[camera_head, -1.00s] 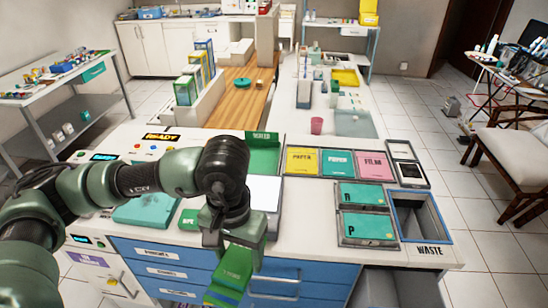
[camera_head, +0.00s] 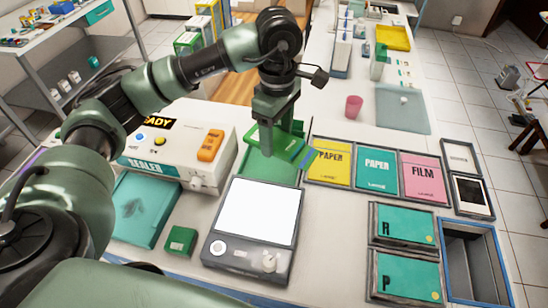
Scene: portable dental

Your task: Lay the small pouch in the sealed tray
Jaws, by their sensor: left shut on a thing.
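The small pouch (camera_head: 290,148) is green with a blue end and is tilted in the grip. My left gripper (camera_head: 268,142) points down and is shut on the pouch's left part. The sealed tray (camera_head: 264,167) is green and lies behind the white-topped device, right of the sealer. The pouch appears over the tray's back right part, its blue end reaching toward the right rim. I cannot tell whether it touches the tray. The gripper and pouch hide the tray's back and its label. My right gripper is not in view.
The sealer (camera_head: 170,150) stands left of the tray. The white-topped device (camera_head: 258,215) is in front, with a small green box (camera_head: 180,240) beside it. Paper and film bins (camera_head: 375,172) lie to the right. An open blue-rimmed waste bin (camera_head: 470,265) is at front right.

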